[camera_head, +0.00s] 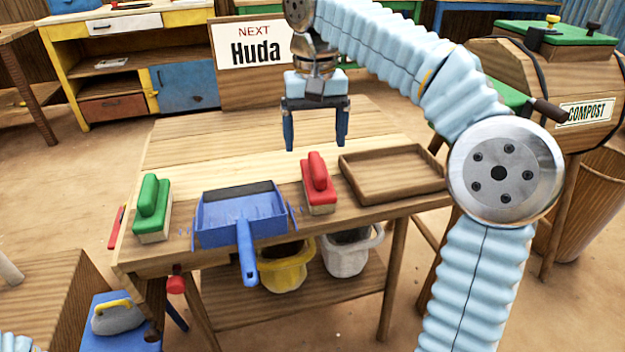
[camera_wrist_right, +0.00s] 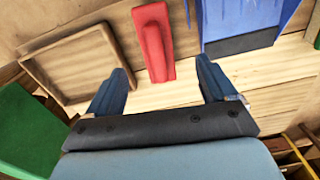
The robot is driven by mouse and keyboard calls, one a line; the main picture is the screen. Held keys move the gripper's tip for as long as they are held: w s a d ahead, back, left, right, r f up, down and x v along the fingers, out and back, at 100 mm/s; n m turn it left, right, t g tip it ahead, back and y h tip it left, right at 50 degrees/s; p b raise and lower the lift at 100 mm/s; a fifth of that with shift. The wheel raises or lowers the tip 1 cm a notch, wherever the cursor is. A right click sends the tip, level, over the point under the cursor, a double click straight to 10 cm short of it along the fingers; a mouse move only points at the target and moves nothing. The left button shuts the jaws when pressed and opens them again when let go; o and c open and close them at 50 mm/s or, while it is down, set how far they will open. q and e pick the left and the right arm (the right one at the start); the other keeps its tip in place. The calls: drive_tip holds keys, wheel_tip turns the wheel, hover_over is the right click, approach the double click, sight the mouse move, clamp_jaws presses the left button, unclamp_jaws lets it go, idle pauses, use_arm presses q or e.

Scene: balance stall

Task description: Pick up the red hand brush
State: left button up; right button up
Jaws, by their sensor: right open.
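The red hand brush (camera_head: 318,182) lies on the wooden table between the blue dustpan and the wooden tray. Its red handle is on top and a pale bristle block shows below. In the right wrist view the brush (camera_wrist_right: 153,42) lies ahead of the gap between my fingers. My right gripper (camera_head: 316,146) is open and empty. It hangs above the table, behind the brush as the head view shows it, and does not touch it. In the right wrist view the gripper's two blue fingers (camera_wrist_right: 160,84) stand wide apart. My left gripper is not in view.
A blue dustpan (camera_head: 241,212) lies left of the red brush, with a green hand brush (camera_head: 152,205) further left. A wooden tray (camera_head: 393,196) lies to the right. Yellow (camera_head: 283,272) and white (camera_head: 347,259) buckets stand below. Bare tabletop (camera_head: 215,152) lies behind.

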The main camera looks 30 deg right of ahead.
sight(315, 164)
wheel_tip(315, 164, down, 5)
drive_tip(key=shift+f+b, duration=0.2)
drive_tip(key=shift+b, duration=0.35)
drive_tip(key=f, duration=0.3)
drive_tip(key=f+b, duration=0.1)
drive_tip(key=f, duration=0.1)
drive_tip(key=shift+w+d, duration=0.25)
drive_tip(key=shift+d, duration=0.15)
drive_tip(key=shift+c, duration=0.4)
drive_tip(key=c, duration=1.1)
drive_tip(key=shift+o, duration=0.2)
drive_tip(key=shift+r, duration=0.1)
